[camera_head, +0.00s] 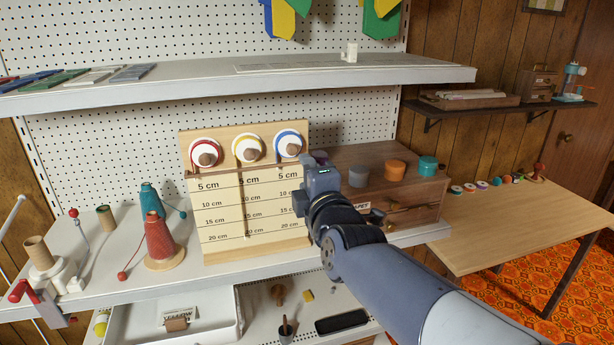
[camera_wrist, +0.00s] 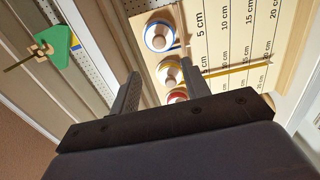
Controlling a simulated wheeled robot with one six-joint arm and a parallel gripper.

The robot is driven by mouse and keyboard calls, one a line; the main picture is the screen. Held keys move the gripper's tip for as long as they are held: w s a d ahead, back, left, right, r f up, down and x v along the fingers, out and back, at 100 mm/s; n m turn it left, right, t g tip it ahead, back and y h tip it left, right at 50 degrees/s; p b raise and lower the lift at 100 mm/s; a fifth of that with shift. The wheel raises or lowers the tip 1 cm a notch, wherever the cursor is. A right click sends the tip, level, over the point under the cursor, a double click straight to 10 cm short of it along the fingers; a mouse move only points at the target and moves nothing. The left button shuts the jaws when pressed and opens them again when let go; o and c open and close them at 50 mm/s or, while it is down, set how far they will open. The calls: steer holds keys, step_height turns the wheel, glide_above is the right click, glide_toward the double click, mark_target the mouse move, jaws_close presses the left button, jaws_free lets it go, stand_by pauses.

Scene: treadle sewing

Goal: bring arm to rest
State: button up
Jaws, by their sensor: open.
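My arm reaches from the lower right in the head view, and my gripper (camera_head: 318,182) is in front of the right side of a wooden measuring board (camera_head: 250,215). The board carries red, yellow and blue ringed spools (camera_head: 248,148) above rows marked 5 to 20 cm. In the wrist view my gripper (camera_wrist: 160,88) is open, its two dark fingers apart with nothing between them. The board (camera_wrist: 235,40) lies beyond the fingers, with the blue ringed spool (camera_wrist: 160,36) nearest the top. My gripper appears apart from the board.
A wooden drawer box (camera_head: 400,205) with colored round pieces on top stands right of the board, partly behind my arm. Red (camera_head: 160,240) and teal (camera_head: 150,200) thread cones stand at left. A white shelf (camera_head: 240,82) runs above. A side table (camera_head: 520,225) is at right.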

mark_target(292, 151)
steer(key=shift+p+x, duration=1.05)
steer(key=shift+x, duration=4.35)
